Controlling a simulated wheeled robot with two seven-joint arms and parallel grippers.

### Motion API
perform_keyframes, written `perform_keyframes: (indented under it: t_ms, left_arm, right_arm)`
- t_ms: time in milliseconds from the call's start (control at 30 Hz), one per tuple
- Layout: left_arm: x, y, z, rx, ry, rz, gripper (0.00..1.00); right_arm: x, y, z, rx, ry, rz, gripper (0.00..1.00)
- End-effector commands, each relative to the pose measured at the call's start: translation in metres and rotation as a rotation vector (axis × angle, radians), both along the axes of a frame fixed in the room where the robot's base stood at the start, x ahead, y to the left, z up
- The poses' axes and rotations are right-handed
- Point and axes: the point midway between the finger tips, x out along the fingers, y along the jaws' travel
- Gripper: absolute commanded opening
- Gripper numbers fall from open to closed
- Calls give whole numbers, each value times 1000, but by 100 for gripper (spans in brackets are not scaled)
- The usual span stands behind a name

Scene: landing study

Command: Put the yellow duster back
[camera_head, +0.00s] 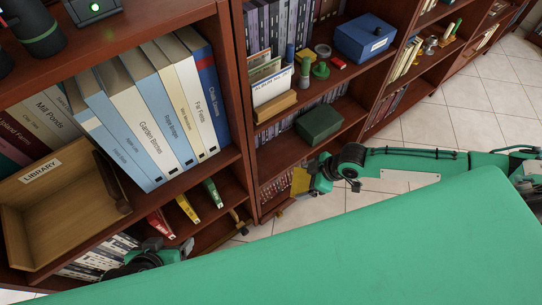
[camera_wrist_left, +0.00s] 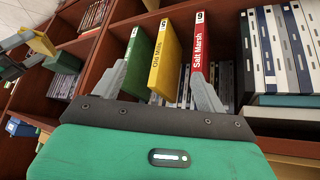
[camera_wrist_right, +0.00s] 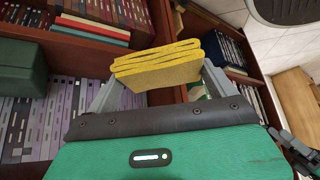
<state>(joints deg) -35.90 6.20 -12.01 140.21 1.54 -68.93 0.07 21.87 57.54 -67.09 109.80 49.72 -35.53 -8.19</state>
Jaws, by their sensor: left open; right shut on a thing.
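The yellow duster (camera_head: 300,181) is a folded, ribbed cloth held in my right gripper (camera_head: 309,180), in front of the shelves right of the upright. In the right wrist view the duster (camera_wrist_right: 158,66) lies between both fingertips of my right gripper (camera_wrist_right: 156,82), above floor level. The left wrist view shows the duster (camera_wrist_left: 41,42) at upper left. My left gripper (camera_head: 172,252) is low at the left bookcase, partly hidden by my green body. In the left wrist view my left gripper (camera_wrist_left: 160,84) is open before green, yellow and red book spines; contact cannot be told.
A wooden LIBRARY box (camera_head: 75,195) stands in the left bookcase beside large binders (camera_head: 150,120). A dark green box (camera_head: 319,123) and a blue box (camera_head: 364,38) stand on shelves further right. A red book (camera_head: 160,224) is low left. Tiled floor (camera_head: 450,110) is open at right.

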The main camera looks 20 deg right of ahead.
Motion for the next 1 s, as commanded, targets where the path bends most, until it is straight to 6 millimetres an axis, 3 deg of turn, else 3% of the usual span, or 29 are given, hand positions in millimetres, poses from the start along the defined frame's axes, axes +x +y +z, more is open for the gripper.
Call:
perform_keyframes:
  t_ms: [33, 300, 600, 733, 1000]
  left_arm:
    - [2, -4, -4, -10, -20, -6, 74]
    - [14, -25, -8, -74, -147, -29, 74]
    - [24, -48, -8, -151, -288, -47, 74]
    - [27, -57, -7, -185, -345, -52, 74]
    - [29, -66, -5, -222, -408, -56, 74]
  right_arm:
    - [16, 7, -1, 2, -5, 0, 62]
    - [85, 32, -1, 1, -4, -2, 62]
    - [149, 55, -1, 0, -2, 0, 62]
    - [148, 55, -20, -2, 3, 0, 62]
    - [148, 54, -39, -1, 2, -1, 62]
